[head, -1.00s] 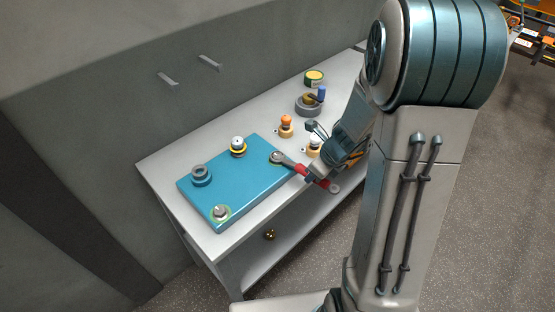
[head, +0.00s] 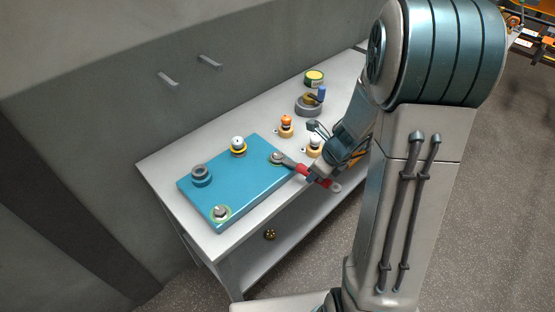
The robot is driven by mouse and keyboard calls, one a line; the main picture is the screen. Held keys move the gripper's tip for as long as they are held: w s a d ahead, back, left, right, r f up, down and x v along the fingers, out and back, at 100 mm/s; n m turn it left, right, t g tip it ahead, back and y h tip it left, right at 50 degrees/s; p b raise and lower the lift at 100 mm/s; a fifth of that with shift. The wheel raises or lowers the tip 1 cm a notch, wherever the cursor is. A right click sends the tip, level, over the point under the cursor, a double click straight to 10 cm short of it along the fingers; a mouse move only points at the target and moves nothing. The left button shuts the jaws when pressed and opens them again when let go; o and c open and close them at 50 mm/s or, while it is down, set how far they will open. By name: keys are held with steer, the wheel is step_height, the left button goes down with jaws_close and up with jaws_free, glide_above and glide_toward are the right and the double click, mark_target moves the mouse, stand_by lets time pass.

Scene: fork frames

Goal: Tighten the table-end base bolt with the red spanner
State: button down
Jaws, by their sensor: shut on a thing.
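The red spanner (head: 319,180) is held in my gripper (head: 313,175), which is shut on its handle. The spanner's grey jaw end lies at a bolt (head: 276,157) at the right corner of the blue base plate (head: 250,185). I cannot tell whether the jaw is fully seated around that bolt. My arm hides part of the bench, and the gripper fingers are small and partly hidden.
A grey round holder (head: 307,106) and a green-yellow tin (head: 314,79) stand farther back.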

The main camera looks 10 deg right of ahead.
steer(key=shift+r+p, duration=1.15)
steer(key=shift+p, duration=0.25)
stand_by(1.5)
steer(key=shift+r+p, duration=1.45)
step_height(320, 180, up, 4)
steer(key=p, duration=0.4)
steer(key=shift+s+d+r+p, duration=0.4)
steer(key=shift+s+d+r, duration=0.35)
steer(key=shift+s+d, duration=0.15)
steer(key=shift+s+d+r+p, duration=0.4)
steer(key=shift+s+d+r, duration=0.3)
steer(key=shift+s+d, duration=0.2)
